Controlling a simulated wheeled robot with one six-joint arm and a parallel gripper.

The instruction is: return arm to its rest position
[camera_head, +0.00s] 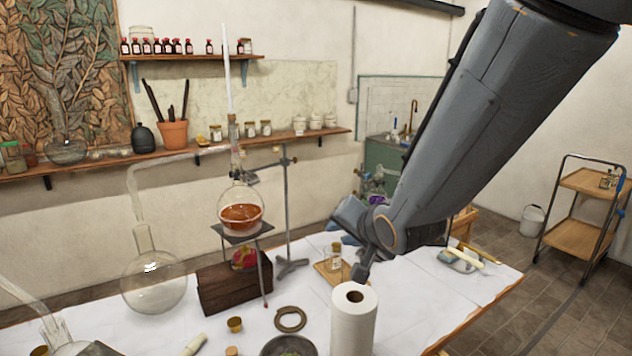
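My grey arm comes down from the top right over the white-covered table (470,300). Its wrist is bent above the table's back middle. My gripper (362,272) points down behind and above a white paper towel roll (353,325). Only a small dark fingertip part shows, so whether it is open or shut is unclear. I see nothing clearly held in it. A small corked bottle (336,256) stands on a wooden board (325,272) just left of the gripper.
A round flask of amber liquid (241,212) sits on a stand left of my arm, with an empty glass flask (153,283) further left. A cord ring (290,319) and dark bowl (289,347) lie in front. A tray (459,262) lies right. A wooden trolley (575,238) stands beyond.

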